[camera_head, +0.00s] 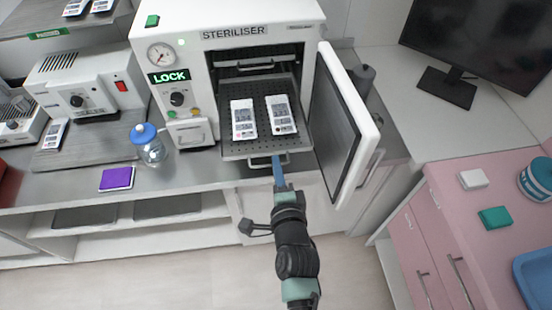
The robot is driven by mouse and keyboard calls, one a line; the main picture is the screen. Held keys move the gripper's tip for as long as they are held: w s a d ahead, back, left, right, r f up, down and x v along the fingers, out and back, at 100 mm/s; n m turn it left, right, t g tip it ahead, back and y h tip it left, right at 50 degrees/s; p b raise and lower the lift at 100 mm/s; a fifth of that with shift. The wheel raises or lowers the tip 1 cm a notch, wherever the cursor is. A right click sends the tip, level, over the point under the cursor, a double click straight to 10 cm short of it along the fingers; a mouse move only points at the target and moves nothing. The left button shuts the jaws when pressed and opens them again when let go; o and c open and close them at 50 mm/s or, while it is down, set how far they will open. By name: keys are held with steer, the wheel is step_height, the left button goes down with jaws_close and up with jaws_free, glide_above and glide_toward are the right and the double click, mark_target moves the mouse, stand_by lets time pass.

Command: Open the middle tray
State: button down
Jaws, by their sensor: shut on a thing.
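The steriliser (175,50) stands on the counter with its door (343,125) swung open to the right. A perforated tray (236,151) is pulled well out of the chamber, with two labelled white packs (243,119) lying on it. Above it, deeper in the chamber, another tray's handle (255,67) shows. My gripper (278,166) is at the front handle (262,162) of the pulled-out tray and shut on it. The finger tips are small and partly hidden against the handle. Whether the extended tray is the middle one, I cannot tell.
The open door stands close to the right of my gripper. A blue-capped jar (150,147) and a purple pad (117,179) are on the counter at left. A pink cabinet (440,230) is at right. Floor (150,272) is clear in front.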

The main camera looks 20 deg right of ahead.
steer(key=shift+v, duration=0.95)
steer(key=shift+f, duration=0.2)
steer(key=c, duration=1)
jaws_free()
steer(key=shift+b+v, duration=1.05)
steer(key=shift+v, duration=5.4)
steer(key=shift+a, duration=0.1)
